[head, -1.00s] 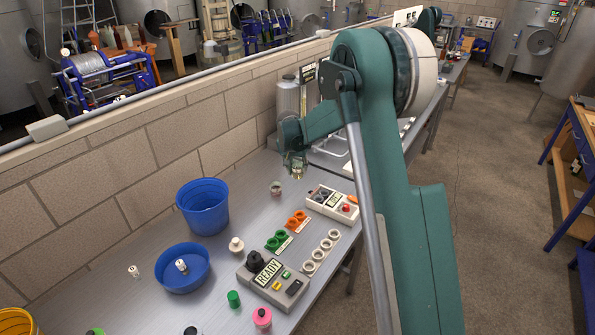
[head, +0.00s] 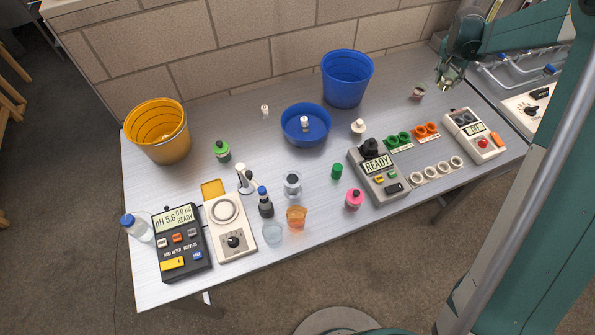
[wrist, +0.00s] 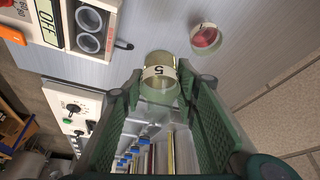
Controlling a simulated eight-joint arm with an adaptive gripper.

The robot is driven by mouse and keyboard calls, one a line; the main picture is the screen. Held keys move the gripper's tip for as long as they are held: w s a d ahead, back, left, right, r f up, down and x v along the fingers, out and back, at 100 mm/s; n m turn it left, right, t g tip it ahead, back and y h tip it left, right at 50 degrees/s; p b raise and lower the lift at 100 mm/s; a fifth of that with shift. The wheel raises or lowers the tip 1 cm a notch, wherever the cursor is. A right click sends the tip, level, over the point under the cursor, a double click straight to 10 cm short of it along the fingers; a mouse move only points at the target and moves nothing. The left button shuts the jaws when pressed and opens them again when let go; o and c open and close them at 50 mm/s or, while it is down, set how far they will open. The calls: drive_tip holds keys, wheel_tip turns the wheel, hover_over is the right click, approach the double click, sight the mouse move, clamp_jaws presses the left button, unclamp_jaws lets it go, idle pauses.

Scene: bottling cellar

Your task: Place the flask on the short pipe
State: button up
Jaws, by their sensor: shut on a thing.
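My gripper (wrist: 163,92) is shut on a small clear glass flask (wrist: 161,70) with yellowish contents and a white band marked 5. In the head view my gripper (head: 448,80) holds it above the far right of the bench. The fingers press its sides in the wrist view, and its lower part is partly hidden between them. I cannot tell for sure which thing is the short pipe. Small white upright pieces stand left of the blue bowl (head: 265,111), in the bowl (head: 304,123) and right of it (head: 358,127).
A small glass with red contents (head: 418,91) stands near my gripper. The READY device (head: 378,172), green rings (head: 398,140), orange rings (head: 426,131), white rings (head: 430,172) and a red-button box (head: 474,136) are nearby. A blue bucket (head: 347,78) stands by the wall.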

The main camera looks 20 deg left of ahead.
drive_tip(key=s+a+r+n+y+p, duration=0.15)
drive_tip(key=s+a+n, duration=0.45)
drive_tip(key=s+a, duration=0.8)
drive_tip(key=s+a+r+n+y+p, duration=0.1)
drive_tip(key=s+a+r+n+y, duration=0.2)
drive_tip(key=s+a+n, duration=0.75)
drive_tip(key=s+a+r+n+g+p, duration=0.1)
drive_tip(key=s+a, duration=0.3)
drive_tip(key=s, duration=0.7)
drive_tip(key=s+a+r+n+g+y, duration=0.1)
drive_tip(key=s+a+n, duration=0.3)
drive_tip(key=s, duration=0.8)
drive_tip(key=s+a+r+n+g+p, duration=0.1)
drive_tip(key=s+a, duration=0.5)
drive_tip(key=s, duration=0.6)
drive_tip(key=shift+a+r+n+g+y+p, duration=0.25)
drive_tip(key=shift+r+n+g+y+p, duration=0.1)
drive_tip(key=shift+n+g, duration=0.7)
drive_tip(key=shift+s+f, duration=0.1)
drive_tip(key=shift+f, duration=0.05)
approach(285, 178)
drive_tip(key=shift+s+a+b, duration=0.15)
drive_tip(key=shift+a+b, duration=0.15)
drive_tip(key=shift+a, duration=0.45)
drive_tip(key=shift+f, duration=1.9)
